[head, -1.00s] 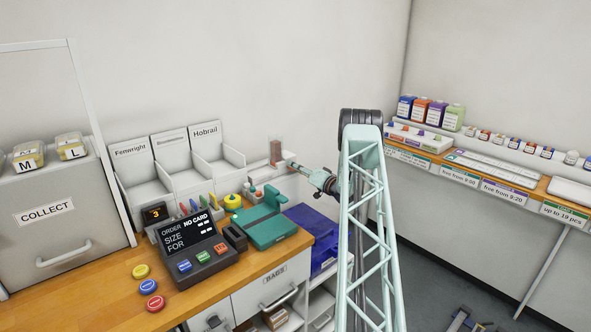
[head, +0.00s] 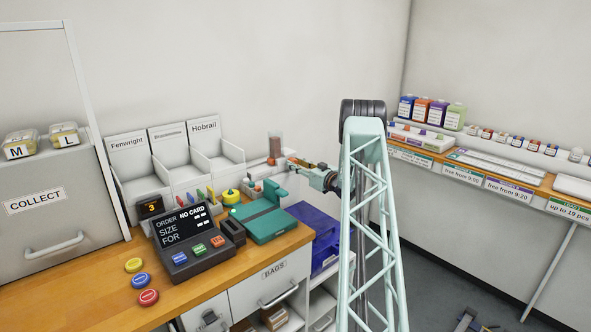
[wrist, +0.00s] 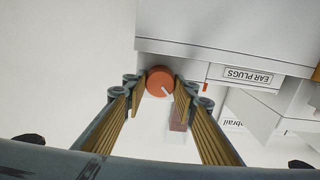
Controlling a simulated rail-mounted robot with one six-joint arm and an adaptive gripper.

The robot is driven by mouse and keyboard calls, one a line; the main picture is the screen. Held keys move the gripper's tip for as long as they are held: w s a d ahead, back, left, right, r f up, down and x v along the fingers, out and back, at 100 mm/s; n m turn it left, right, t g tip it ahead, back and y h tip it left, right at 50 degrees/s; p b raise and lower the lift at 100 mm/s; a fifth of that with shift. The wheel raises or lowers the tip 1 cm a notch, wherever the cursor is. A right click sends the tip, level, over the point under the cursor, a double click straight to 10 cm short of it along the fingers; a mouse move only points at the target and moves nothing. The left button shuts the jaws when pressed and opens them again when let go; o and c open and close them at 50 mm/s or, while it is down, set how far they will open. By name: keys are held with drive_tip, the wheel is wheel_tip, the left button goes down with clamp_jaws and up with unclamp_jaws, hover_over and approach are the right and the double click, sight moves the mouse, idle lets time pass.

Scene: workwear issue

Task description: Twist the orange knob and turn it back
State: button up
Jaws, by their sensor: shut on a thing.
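The orange knob (wrist: 160,82) is round with a white pointer line, which points to the lower right in the wrist view. It sits on the front of a white unit (wrist: 215,22). My gripper (wrist: 160,88) is shut on the knob, one padded finger on each side. In the head view my gripper (head: 298,162) reaches left to the white dispenser at the back of the counter.
An EAR PLUGS label (wrist: 248,76) is right of the knob. A brownish clear tube (head: 275,145) stands on the dispenser. A green press-like device (head: 262,222), blue crates (head: 322,235) and an order terminal (head: 190,240) are nearby.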

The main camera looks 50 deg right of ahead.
drive_tip(key=shift+a+n+b, duration=0.15)
drive_tip(key=shift+n+b, duration=1.85)
drive_tip(key=shift+n, duration=2.5)
drive_tip(key=o, duration=0.6)
drive_tip(key=shift+s, duration=0.15)
drive_tip(key=shift+v, duration=5.85)
drive_tip(key=shift+a, duration=0.1)
